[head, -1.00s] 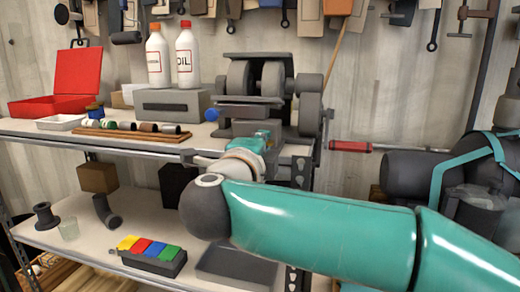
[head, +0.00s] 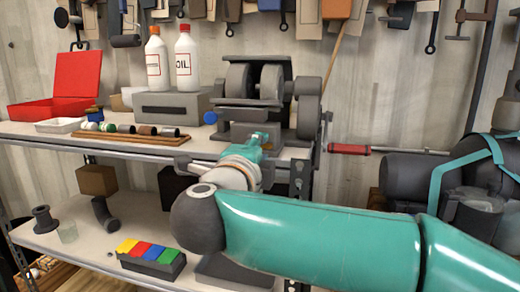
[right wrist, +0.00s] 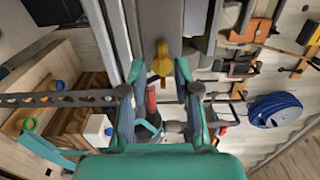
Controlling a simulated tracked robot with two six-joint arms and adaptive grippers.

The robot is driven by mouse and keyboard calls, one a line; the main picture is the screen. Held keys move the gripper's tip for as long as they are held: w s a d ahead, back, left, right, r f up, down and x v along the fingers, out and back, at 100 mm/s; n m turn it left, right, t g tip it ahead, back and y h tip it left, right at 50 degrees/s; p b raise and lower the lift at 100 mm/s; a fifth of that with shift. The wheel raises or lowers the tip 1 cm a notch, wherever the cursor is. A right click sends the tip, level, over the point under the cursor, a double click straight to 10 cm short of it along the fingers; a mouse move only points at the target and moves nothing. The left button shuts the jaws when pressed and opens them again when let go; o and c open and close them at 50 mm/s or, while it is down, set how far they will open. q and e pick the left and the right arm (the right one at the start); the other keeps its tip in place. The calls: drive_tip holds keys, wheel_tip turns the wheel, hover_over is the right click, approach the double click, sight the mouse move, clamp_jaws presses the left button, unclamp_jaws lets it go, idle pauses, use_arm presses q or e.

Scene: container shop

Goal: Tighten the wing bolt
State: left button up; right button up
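A yellow wing-shaped piece, which looks like the wing bolt (right wrist: 161,64), shows in the right wrist view at the edge of a grey surface. My right gripper (right wrist: 160,70) is open, with one teal finger to each side of the yellow piece. A gap shows between the piece and each finger, and I cannot tell how far away it is in depth. In the head view my right gripper (head: 262,138) is in front of the grey bench grinder (head: 254,88) at the upper shelf's front edge. The wing bolt cannot be made out there. My left gripper is not in view.
Two white bottles (head: 185,58) stand on a grey box (head: 172,103) left of the grinder. A red case (head: 76,82) and a wooden rack (head: 128,136) are further left. A block of coloured bins (head: 150,257) sits on the lower shelf. Tools hang along the wall.

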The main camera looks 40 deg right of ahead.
drive_tip(key=v, duration=1)
drive_tip(key=shift+s+a, duration=0.15)
drive_tip(key=shift+s, duration=0.1)
